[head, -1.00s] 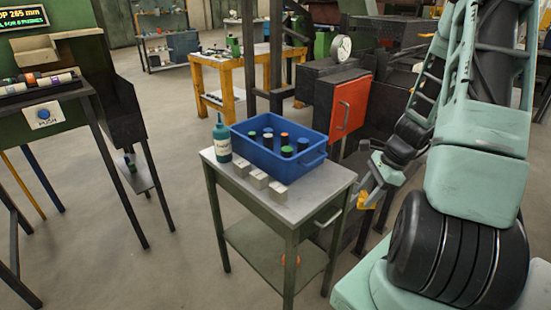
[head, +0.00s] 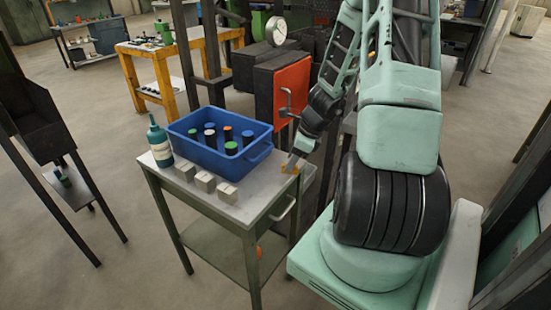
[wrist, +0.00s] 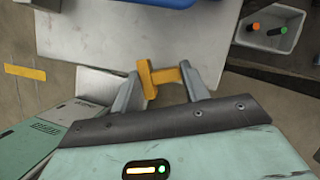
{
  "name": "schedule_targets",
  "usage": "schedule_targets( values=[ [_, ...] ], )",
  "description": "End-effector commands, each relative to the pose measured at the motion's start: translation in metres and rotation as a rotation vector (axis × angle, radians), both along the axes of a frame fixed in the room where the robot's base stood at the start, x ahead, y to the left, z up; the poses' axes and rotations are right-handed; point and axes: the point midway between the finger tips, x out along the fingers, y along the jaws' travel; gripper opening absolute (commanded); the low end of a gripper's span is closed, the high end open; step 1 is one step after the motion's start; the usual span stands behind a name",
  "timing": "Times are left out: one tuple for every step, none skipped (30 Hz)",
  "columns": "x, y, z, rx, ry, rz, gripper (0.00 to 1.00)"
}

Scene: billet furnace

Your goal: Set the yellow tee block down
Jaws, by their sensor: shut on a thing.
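The yellow tee block (wrist: 163,76) sits between the fingers of my gripper (wrist: 160,90) in the wrist view, and the jaws are shut on it. In the head view the block (head: 290,169) shows small and orange-yellow at the tip of my gripper (head: 294,162), by the right edge of the grey table (head: 262,187). I cannot tell whether the block touches the tabletop.
A blue bin (head: 217,158) with several dark cylinders stands on the table. A teal bottle (head: 159,142) is left of it, and grey-white blocks (head: 205,182) line the front. An orange-red door (head: 291,92) stands behind. The tabletop's right part is clear.

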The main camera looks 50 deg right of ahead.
Motion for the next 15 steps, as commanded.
schedule_targets(
  values=[
    [0.003,0.001,0.000,0.000,0.000,0.001,0.13],
    [0.004,0.002,0.000,0.000,0.000,0.001,0.13],
    [0.006,0.003,0.000,0.000,0.000,0.001,0.13],
    [0.007,0.004,0.000,0.000,0.000,0.001,0.13],
    [0.009,0.005,0.001,-0.001,0.000,0.002,0.13],
    [0.013,0.007,0.001,-0.001,-0.001,0.003,0.13],
    [0.016,0.009,0.001,0.000,-0.001,0.004,0.13],
    [0.020,0.011,0.001,0.000,-0.001,0.005,0.13],
    [0.026,0.014,0.002,0.000,-0.001,0.005,0.13],
    [0.031,0.016,0.002,0.000,-0.001,0.005,0.13],
    [0.035,0.019,0.002,0.000,-0.001,0.006,0.13],
    [0.041,0.021,0.002,0.000,-0.001,0.004,0.13],
    [0.045,0.024,0.002,0.001,-0.001,0.004,0.13],
    [0.044,0.024,-0.005,0.004,0.001,-0.001,0.13],
    [0.043,0.023,-0.012,0.004,0.002,-0.003,0.13]
  ],
)
